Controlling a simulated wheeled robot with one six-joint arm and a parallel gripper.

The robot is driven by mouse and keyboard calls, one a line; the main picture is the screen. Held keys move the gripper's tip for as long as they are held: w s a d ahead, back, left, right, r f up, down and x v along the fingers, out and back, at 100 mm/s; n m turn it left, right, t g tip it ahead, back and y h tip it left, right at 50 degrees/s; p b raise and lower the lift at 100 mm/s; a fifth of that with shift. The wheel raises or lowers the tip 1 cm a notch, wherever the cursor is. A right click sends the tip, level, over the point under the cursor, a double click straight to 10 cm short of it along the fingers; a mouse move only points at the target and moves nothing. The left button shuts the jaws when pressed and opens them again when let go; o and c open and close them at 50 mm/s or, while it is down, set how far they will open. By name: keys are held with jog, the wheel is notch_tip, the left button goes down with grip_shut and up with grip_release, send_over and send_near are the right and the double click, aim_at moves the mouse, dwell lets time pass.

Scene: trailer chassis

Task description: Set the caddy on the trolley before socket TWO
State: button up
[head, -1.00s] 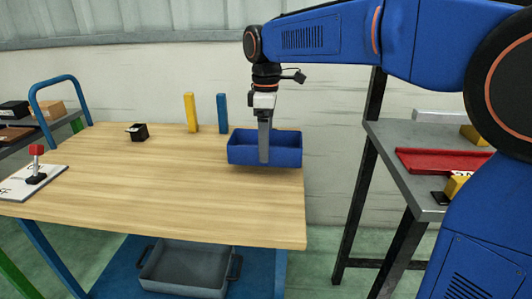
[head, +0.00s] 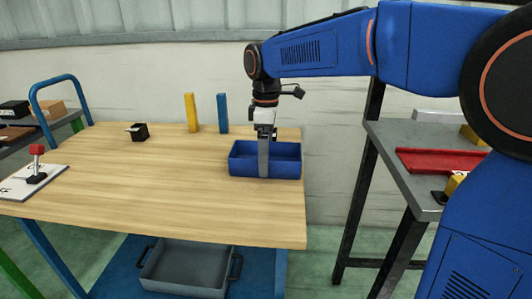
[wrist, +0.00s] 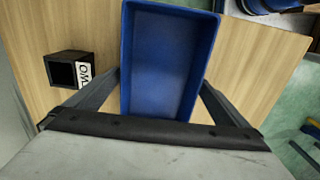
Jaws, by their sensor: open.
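The caddy, an open blue box (head: 240,168), stands level on the wooden top of the trolley (head: 150,190), near its right end. My gripper (head: 263,158) is around the caddy, one finger in front of its near wall. In the wrist view the open fingers straddle the caddy (wrist: 160,100) with small gaps. A small black socket (wrist: 68,70) lies left of the caddy there, apart from it. Its white label (wrist: 84,72) reads TWO, turned over. In the head view this socket seems hidden behind the caddy and gripper.
Another black socket (head: 140,131) stands further left, its label unreadable. A yellow post (head: 192,112) and a blue post (head: 223,113) stand at the back edge. A red-topped device (head: 37,165) sits at left. A metal bench (head: 405,145) with a red tray (head: 440,161) is at right.

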notch_tip(320, 180, up, 12)
dwell(0.6)
jog(key=shift+s+r, duration=0.1)
